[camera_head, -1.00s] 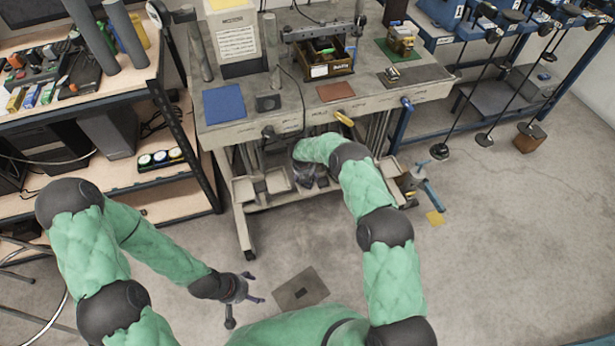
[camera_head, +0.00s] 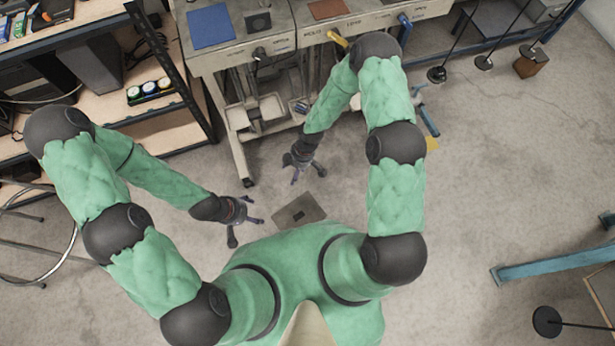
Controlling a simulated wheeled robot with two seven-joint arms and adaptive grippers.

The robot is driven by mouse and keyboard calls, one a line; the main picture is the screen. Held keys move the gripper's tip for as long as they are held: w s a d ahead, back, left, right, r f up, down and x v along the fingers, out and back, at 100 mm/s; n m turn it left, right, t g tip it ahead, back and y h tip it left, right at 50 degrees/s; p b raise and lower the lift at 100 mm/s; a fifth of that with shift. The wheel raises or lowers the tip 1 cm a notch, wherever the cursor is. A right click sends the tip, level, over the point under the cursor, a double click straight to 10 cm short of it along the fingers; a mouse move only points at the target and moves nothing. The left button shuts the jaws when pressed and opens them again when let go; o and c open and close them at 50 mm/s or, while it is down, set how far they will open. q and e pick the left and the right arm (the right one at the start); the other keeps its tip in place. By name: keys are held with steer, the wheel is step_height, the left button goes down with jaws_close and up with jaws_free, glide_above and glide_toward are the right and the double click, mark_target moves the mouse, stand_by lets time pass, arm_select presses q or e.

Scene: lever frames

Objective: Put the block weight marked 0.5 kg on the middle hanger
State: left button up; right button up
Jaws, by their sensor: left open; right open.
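Several black hangers with thin rods and round discs show at the top right. Of the three there, the middle one (camera_head: 484,62) hangs between the left one (camera_head: 437,74) and the right one (camera_head: 528,52). A brown block (camera_head: 532,67) is at the right hanger's disc; I cannot tell if it sits on the floor or touches the disc. No 0.5 kg marking is readable. My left gripper (camera_head: 252,211) is open and empty over the floor at centre left. My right gripper (camera_head: 306,175) is open and empty in front of the workbench, far from the hangers.
A grey workbench (camera_head: 238,52) with a blue mat (camera_head: 210,26) stands ahead. A shelf unit (camera_head: 150,112) is at the left, with a stool (camera_head: 60,255) below it. Another black disc on a rod (camera_head: 546,321) and a blue beam (camera_head: 555,262) are at lower right. Floor at right centre is clear.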

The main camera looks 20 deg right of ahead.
steer(key=s+r+m, duration=0.3)
steer(key=s+m, duration=0.3)
steer(key=m, duration=0.2)
steer(key=s+d+r+m+t, duration=0.1)
steer(key=s+r+m, duration=0.2)
steer(key=s+m, duration=0.3)
steer(key=shift+s+r+m+y, duration=0.3)
steer(key=shift+s+r+m, duration=0.05)
steer(key=shift+m, duration=0.75)
